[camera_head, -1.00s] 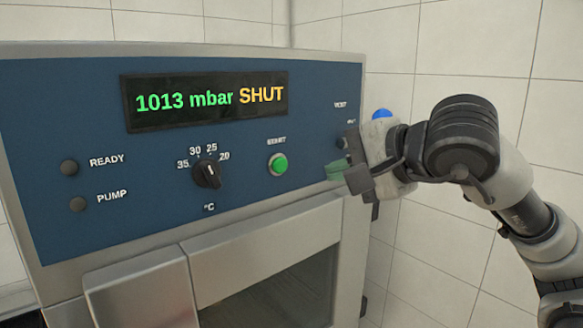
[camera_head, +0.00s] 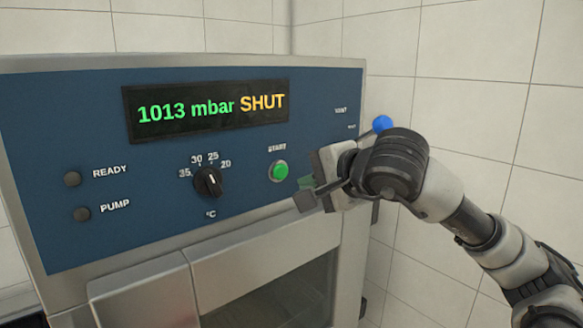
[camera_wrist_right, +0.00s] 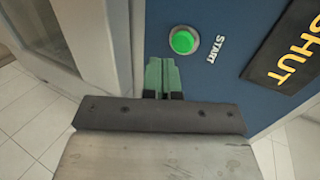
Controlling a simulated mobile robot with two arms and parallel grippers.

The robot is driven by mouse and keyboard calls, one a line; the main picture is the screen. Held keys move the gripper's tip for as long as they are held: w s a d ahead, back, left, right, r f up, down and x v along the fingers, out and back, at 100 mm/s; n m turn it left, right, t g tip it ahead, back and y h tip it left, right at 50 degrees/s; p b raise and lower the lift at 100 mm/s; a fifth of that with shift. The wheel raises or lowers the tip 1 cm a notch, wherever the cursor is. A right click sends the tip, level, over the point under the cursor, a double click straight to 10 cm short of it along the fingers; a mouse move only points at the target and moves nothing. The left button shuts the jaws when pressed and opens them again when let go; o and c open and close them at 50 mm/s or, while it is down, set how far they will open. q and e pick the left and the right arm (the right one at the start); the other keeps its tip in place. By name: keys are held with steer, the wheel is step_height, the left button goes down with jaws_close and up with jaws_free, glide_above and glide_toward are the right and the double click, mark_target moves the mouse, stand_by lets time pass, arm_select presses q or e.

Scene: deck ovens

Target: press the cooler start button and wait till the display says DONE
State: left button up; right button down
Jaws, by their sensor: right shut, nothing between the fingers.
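The cooler's blue front panel carries a green START button (camera_head: 279,170), right of the temperature knob. The button also shows in the right wrist view (camera_wrist_right: 183,41), just beyond my fingertips. The display (camera_head: 207,107) reads "1013 mbar SHUT". My right gripper (camera_head: 306,183) is shut and empty, with its green fingertips a little right of and below the button. In the right wrist view the fingers (camera_wrist_right: 162,75) lie side by side, and a gap shows between them and the button. My left gripper is not in view.
A black knob (camera_head: 208,182) points near the 25–30 marks. The READY lamp (camera_head: 72,178) and PUMP lamp (camera_head: 82,214) are dark. A blue ball-shaped part (camera_head: 382,123) is at the cooler's right side. The cooler door (camera_head: 262,258) below is shut. A tiled wall stands behind.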

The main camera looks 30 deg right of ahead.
mark_target(282, 177)
steer(key=w, duration=0.1)
steer(key=w+p, duration=0.1)
steer(key=w, duration=0.1)
steer(key=w+p, duration=0.1)
steer(key=shift+w+a, duration=0.25)
steer(key=shift+w, duration=0.35)
